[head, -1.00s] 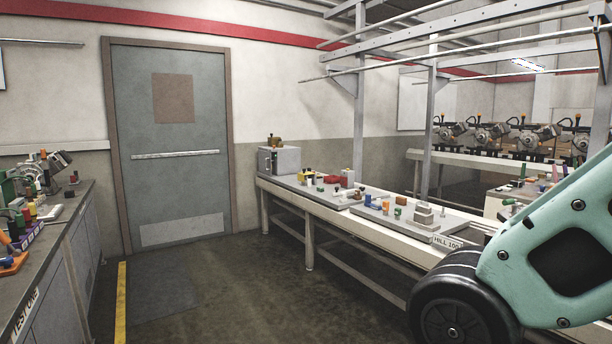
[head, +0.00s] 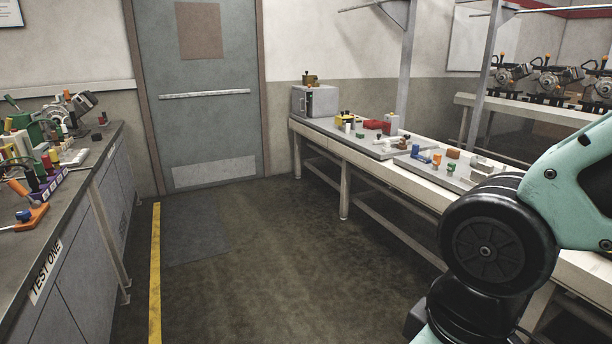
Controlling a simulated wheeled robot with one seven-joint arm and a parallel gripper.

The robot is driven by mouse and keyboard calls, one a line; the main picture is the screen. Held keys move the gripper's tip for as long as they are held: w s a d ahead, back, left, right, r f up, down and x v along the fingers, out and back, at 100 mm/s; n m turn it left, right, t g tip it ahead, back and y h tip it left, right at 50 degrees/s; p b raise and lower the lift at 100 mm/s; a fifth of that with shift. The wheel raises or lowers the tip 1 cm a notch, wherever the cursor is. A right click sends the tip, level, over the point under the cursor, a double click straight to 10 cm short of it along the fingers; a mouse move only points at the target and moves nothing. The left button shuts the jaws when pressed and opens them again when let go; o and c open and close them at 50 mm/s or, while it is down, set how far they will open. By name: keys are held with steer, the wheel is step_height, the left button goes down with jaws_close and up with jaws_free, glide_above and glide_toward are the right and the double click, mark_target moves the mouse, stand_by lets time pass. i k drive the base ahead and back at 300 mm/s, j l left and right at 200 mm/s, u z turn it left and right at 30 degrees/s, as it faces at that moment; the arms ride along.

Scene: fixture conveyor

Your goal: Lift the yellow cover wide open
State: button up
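A small yellow block-like part (head: 345,118) stands on a grey plate at the far end of the conveyor table. It looks like the yellow cover, but it is too small to be sure or to tell whether it is open or shut. My gripper is outside the picture. Only a teal link and black joint of my arm show at the lower right, well short of the yellow part, and they hide the near end of the table.
The conveyor table (head: 364,176) runs along the right, with grey plates of small parts and a grey box (head: 314,101) at its far end. A cluttered workbench (head: 60,240) stands left. Floor (head: 270,270) between is clear up to a closed door (head: 200,120).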

mark_target(339, 120)
steer(key=i, duration=4.25)
steer(key=i+z, duration=0.15)
steer(key=i, duration=0.3)
steer(key=i+j+z, duration=0.15)
steer(key=i, duration=0.35)
steer(key=i+j+z, duration=0.1)
steer(key=i, duration=0.35)
